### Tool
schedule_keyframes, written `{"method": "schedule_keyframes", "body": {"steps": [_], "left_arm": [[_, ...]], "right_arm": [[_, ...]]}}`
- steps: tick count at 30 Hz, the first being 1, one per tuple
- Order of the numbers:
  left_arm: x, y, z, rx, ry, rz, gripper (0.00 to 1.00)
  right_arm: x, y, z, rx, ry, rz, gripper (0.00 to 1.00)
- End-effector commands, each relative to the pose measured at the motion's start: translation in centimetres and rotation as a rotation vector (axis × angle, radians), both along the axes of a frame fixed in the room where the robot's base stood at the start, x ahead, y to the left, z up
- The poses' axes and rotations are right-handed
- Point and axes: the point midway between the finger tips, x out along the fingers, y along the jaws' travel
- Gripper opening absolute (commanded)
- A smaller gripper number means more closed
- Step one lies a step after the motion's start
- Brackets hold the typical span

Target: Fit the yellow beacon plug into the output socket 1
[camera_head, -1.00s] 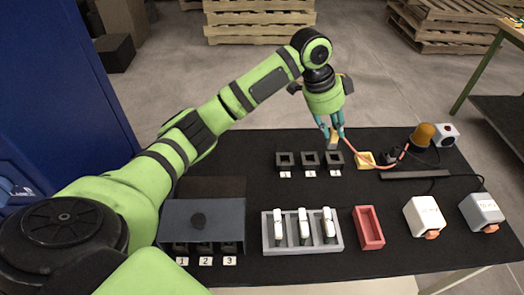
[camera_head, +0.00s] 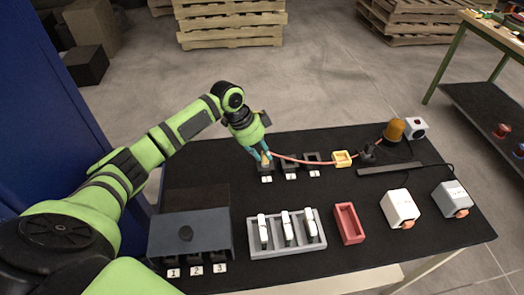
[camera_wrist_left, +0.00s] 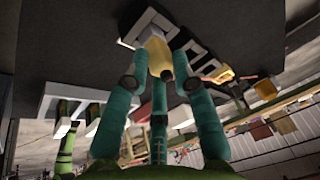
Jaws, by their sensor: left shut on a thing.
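My left gripper (camera_head: 261,156) is shut on the yellow beacon plug (camera_head: 265,162), which also shows between the teal fingers in the left wrist view (camera_wrist_left: 160,58). The plug is right at the leftmost of three black square sockets (camera_head: 266,174); I cannot tell whether it is inside or just above it. The middle socket (camera_head: 289,166) and the right socket (camera_head: 312,163) look empty. Small white labels sit in front of them, too small to read. An orange-red cable (camera_head: 315,161) runs from the plug toward the amber beacon (camera_head: 394,130). My right gripper is not in view.
A yellow square holder (camera_head: 341,158) stands right of the sockets. A dark strip (camera_head: 390,169) lies behind.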

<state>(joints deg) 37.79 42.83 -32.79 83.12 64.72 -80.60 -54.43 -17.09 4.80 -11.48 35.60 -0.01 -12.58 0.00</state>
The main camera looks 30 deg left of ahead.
Motion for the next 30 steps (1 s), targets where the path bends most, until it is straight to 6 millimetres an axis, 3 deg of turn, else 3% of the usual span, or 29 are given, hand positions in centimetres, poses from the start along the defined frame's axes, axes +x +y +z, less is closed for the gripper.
{"method": "schedule_keyframes", "body": {"steps": [4,15,16,17,30], "left_arm": [[0.0,0.0,-1.2,-0.001,-0.001,0.001,0.00],[0.0,0.0,-1.7,-0.001,-0.001,0.000,0.00],[0.0,0.0,-1.6,0.000,-0.002,0.001,0.38],[0.0,0.0,-1.6,0.000,-0.002,0.001,0.50],[0.1,0.0,-1.1,0.000,-0.002,0.001,0.50]], "right_arm": [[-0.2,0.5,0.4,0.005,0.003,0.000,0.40],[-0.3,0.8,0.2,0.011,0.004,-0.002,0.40],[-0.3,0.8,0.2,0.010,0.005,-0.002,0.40],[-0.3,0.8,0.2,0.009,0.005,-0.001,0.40],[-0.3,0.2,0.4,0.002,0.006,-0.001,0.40]]}}
